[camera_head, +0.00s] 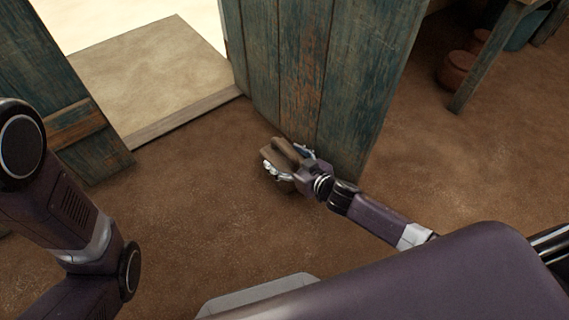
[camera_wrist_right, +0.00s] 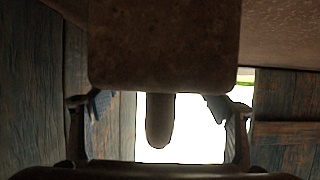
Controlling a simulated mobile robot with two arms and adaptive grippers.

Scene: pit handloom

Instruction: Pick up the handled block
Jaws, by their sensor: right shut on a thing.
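The handled block (camera_head: 281,150) is brown and sits in my right gripper (camera_head: 288,159), near the foot of the open door leaf in the head view. In the right wrist view the block's wide body (camera_wrist_right: 165,45) fills the top. Its rounded handle (camera_wrist_right: 160,125) points down between the fingers of my right gripper (camera_wrist_right: 158,107). The gripper is shut on the block, though the contact itself is hard to see. I cannot tell for certain how far the block is above the floor. My left arm shows at the left, but its gripper is out of view.
A weathered blue-green door leaf (camera_head: 305,75) stands close behind the block. Another plank panel (camera_head: 45,95) is at the left, with a bright doorway and pale slab (camera_head: 145,75) between. A clay pot (camera_head: 456,70) and a wooden leg (camera_head: 485,60) stand right. Brown floor (camera_head: 200,220) is clear.

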